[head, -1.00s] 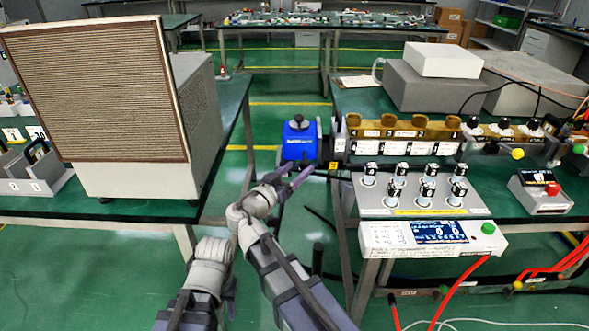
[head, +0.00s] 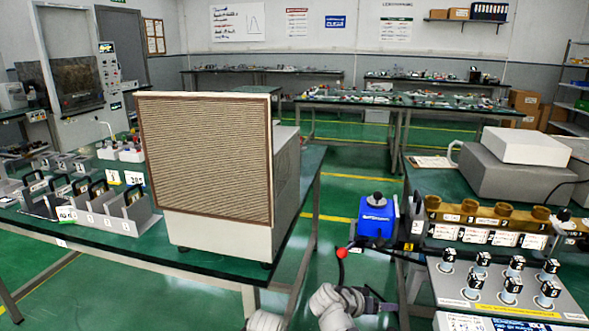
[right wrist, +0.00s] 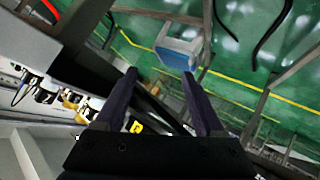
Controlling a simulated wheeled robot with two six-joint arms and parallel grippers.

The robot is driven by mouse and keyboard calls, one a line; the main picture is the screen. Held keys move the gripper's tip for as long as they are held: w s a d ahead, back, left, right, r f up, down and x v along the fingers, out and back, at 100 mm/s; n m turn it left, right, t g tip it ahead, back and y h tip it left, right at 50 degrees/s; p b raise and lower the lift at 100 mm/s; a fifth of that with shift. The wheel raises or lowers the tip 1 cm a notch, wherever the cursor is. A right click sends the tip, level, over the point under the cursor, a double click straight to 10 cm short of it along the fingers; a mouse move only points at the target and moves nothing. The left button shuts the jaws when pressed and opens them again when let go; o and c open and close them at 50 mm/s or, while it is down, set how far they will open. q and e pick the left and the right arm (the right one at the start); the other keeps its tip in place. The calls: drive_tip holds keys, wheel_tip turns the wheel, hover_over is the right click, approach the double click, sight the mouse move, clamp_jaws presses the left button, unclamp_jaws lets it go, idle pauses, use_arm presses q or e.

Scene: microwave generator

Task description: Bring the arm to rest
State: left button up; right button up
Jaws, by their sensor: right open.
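My right gripper (right wrist: 159,75) is open in the right wrist view. Its two dark fingers are spread with nothing held between them. In the head view my right arm's grey wrist (head: 338,303) shows at the bottom middle, and its fingers are hard to make out there. A second grey arm part (head: 265,320) of mine shows at the lower edge. My left gripper is out of view.
A large beige box with a brown ribbed front (head: 207,160) stands on the left bench. A blue unit (head: 377,219) is at the right bench's near left end. Brass waveguide parts (head: 482,213) and several knobs (head: 515,265) occupy the right bench. Green floor lies between.

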drive_tip(key=s+a+f+n+g+y, duration=0.55)
drive_tip(key=s+a+f+y, duration=0.25)
drive_tip(key=s+f+y, duration=0.2)
drive_tip(key=s+a+r+n+p, duration=0.1)
drive_tip(key=a+r+p, duration=0.2)
drive_tip(key=r+p, duration=0.5)
drive_tip(key=s+a+r+n+h+p, duration=0.1)
drive_tip(key=a+r+p, duration=0.3)
drive_tip(key=r+p, duration=0.5)
drive_tip(key=s+a+r+n+p, duration=0.2)
drive_tip(key=s+a+r+p, duration=0.1)
drive_tip(key=r+p, duration=0.5)
drive_tip(key=shift+s+a+r+p, duration=0.25)
drive_tip(key=shift+a+r+p, duration=0.05)
drive_tip(key=shift+a+r, duration=0.25)
